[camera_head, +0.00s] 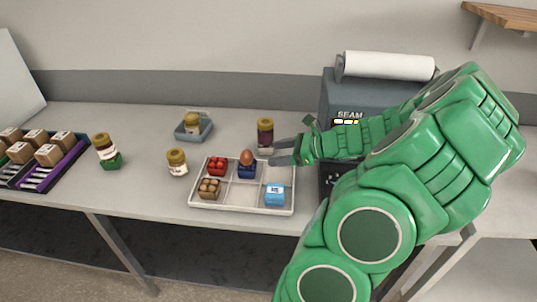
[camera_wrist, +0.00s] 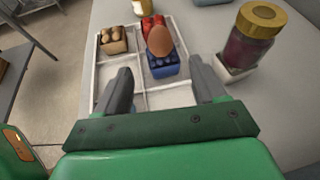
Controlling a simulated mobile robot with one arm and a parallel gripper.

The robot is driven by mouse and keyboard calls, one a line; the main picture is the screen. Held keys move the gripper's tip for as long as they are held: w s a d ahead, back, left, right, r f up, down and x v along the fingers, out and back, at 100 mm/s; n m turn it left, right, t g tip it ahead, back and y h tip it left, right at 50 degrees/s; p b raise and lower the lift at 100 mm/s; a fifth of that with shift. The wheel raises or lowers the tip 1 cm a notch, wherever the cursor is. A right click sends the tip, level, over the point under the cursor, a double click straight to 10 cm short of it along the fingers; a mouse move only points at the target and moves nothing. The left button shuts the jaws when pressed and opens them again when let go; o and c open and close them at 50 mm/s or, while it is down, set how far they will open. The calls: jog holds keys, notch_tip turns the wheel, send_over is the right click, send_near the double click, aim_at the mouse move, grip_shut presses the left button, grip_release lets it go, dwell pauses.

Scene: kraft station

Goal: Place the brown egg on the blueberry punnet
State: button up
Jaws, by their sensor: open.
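The brown egg (camera_head: 247,157) sits on top of the blueberry punnet (camera_head: 246,171), a dark blue box in a back compartment of the white divided tray (camera_head: 240,209). In the wrist view the egg (camera_wrist: 160,41) stands upright on the blue punnet (camera_wrist: 162,66). My gripper (camera_head: 285,152) is just right of the egg in the head view. In the wrist view my gripper's (camera_wrist: 160,92) two grey fingers are spread apart, with the egg and punnet beyond the tips. Nothing is between the fingers, and they look clear of the egg.
The tray also holds a red tomato punnet (camera_head: 217,166), a box of brown round items (camera_head: 209,188) and a light blue carton (camera_head: 275,195). A dark jar with a gold lid (camera_head: 265,135) stands close behind my gripper. A grey machine (camera_head: 350,95) stands at right.

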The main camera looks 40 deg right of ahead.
jog(key=s+a+r+n+g, duration=0.25)
jog(key=a+n, duration=0.25)
jog(key=a, duration=0.4)
jog(key=s+a+r+n+g, duration=0.2)
jog(key=a+n+g, duration=0.25)
jog(key=a, duration=0.45)
jog(key=s+a+r+n+g, duration=0.25)
jog(key=a+n, duration=0.35)
jog(key=a, duration=0.3)
jog(key=s+a+r+n+g+h, duration=0.1)
jog(key=s+a+n+h, duration=0.1)
jog(key=s+n+h, duration=0.2)
jog(key=s+a+r+n+g+h, duration=0.1)
jog(key=s+n+g+h, duration=0.1)
jog(key=s+n, duration=0.6)
jog(key=shift+s+a+r+n+h, duration=0.3)
jog(key=shift+s+h, duration=0.6)
jog(key=shift+s, duration=1.65)
jog(key=shift+f, duration=0.15)
